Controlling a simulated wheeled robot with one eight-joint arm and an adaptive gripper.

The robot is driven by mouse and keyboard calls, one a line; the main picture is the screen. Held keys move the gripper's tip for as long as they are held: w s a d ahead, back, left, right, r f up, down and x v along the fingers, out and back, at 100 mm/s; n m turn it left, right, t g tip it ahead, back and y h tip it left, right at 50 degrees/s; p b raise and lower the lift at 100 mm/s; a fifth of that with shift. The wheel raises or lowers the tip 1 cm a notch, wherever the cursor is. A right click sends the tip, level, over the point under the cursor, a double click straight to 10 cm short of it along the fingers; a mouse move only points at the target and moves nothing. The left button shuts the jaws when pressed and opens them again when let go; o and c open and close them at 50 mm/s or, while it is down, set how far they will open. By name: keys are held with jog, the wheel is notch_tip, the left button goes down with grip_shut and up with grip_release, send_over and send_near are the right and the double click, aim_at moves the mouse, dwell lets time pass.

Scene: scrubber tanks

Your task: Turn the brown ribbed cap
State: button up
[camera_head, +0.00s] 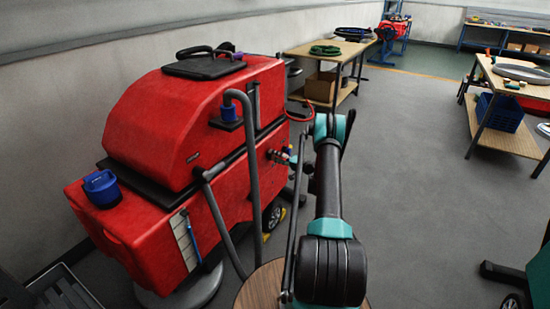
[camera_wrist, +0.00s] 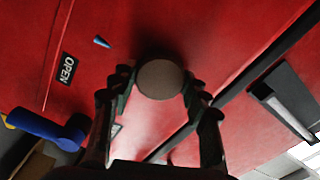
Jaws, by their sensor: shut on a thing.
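The brown cap (camera_wrist: 160,79) shows in the wrist view as a round, brownish disc seen face-on, against the red side of the scrubber tank (camera_wrist: 215,30). My gripper (camera_wrist: 160,88) has its two dark fingers at the left and right of the cap, shut on it. The ribs are too dark to make out. In the head view, my arm reaches to the right side of the red machine (camera_head: 150,120). The cap cannot be made out there.
An "OPEN" label (camera_wrist: 68,68) and a blue lever (camera_wrist: 48,128) are at the left in the wrist view. In the head view, a grey hose (camera_head: 252,150) stands left of my arm. Tables (camera_head: 340,47) stand behind. The floor at right is mostly free.

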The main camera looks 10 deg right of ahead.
jog(key=shift+m, duration=0.9)
jog(key=o, duration=1.2)
jog(key=shift+c, duration=0.2)
jog(key=v, duration=1.2)
jog(key=shift+d, duration=0.1)
